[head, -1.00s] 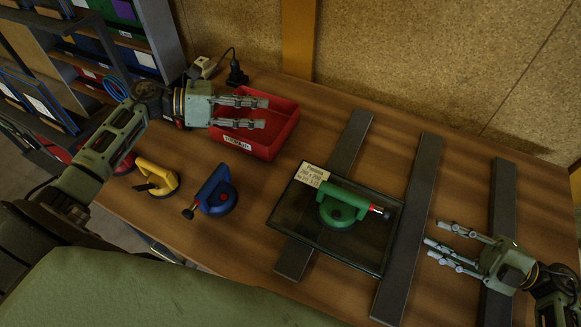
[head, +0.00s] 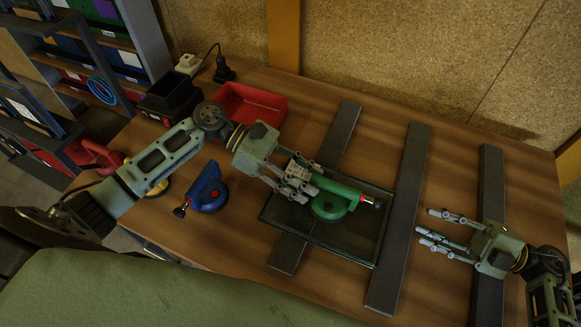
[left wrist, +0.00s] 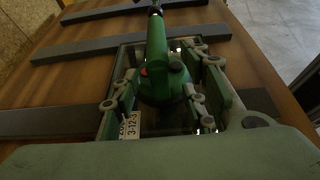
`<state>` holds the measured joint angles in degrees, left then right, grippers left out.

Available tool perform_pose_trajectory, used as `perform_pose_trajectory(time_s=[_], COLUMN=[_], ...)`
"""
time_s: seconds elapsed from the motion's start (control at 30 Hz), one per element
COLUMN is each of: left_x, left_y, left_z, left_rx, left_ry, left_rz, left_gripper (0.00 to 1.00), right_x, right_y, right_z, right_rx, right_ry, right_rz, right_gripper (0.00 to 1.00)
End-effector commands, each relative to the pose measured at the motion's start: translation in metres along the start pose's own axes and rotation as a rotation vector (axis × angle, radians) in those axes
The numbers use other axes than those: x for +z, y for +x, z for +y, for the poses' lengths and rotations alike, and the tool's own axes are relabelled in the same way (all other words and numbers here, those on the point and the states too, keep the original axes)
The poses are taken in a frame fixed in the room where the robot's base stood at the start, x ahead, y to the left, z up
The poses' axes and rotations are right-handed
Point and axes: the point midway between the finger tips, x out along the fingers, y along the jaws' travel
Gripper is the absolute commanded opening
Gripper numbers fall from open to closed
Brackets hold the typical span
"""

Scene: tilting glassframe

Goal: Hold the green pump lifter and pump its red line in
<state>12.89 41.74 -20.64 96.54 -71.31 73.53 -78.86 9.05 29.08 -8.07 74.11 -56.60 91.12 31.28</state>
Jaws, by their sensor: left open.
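The green pump lifter (head: 333,201) stands on a dark glass pane (head: 350,239), its pump end to the right with a narrow red band (head: 367,199) showing by the dark knob. My left gripper (head: 307,182) is open at the lifter's left end. In the left wrist view the lifter (left wrist: 157,55) lies between the spread fingers of my left gripper (left wrist: 163,72), the pump end pointing away. Contact cannot be told. My right gripper (head: 424,229) is open and empty, to the right of the pane.
The pane rests across dark bars (head: 402,215); another bar (head: 490,180) lies at the right. A blue lifter (head: 208,188) stands left of the pane. A red bin (head: 252,105) and a black bin (head: 170,97) are at the back.

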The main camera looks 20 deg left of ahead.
Motion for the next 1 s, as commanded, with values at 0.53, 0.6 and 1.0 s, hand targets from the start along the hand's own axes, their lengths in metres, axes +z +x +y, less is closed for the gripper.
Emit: perform_pose_trajectory(time_s=[0.53, 0.6, 1.0], left_x=[-0.0002, -0.0002, -0.0004], left_y=[0.0145, 0.0144, 0.0142], left_z=[0.0002, 0.0002, 0.0003], left_rx=[0.001, 0.001, 0.002], left_ry=[-0.001, -0.001, -0.002], left_rz=[0.001, 0.001, 0.001], left_gripper=[0.33, 0.27, 0.00], right_x=[0.0000, 0.0000, 0.0000], right_y=[0.0000, 0.0000, 0.0000], right_z=[0.0000, 0.0000, 0.0000], right_rx=[0.000, 0.000, 0.000], right_ry=[0.000, 0.000, 0.000], right_rz=[0.000, 0.000, 0.000], right_gripper=[0.31, 0.31, 0.31])
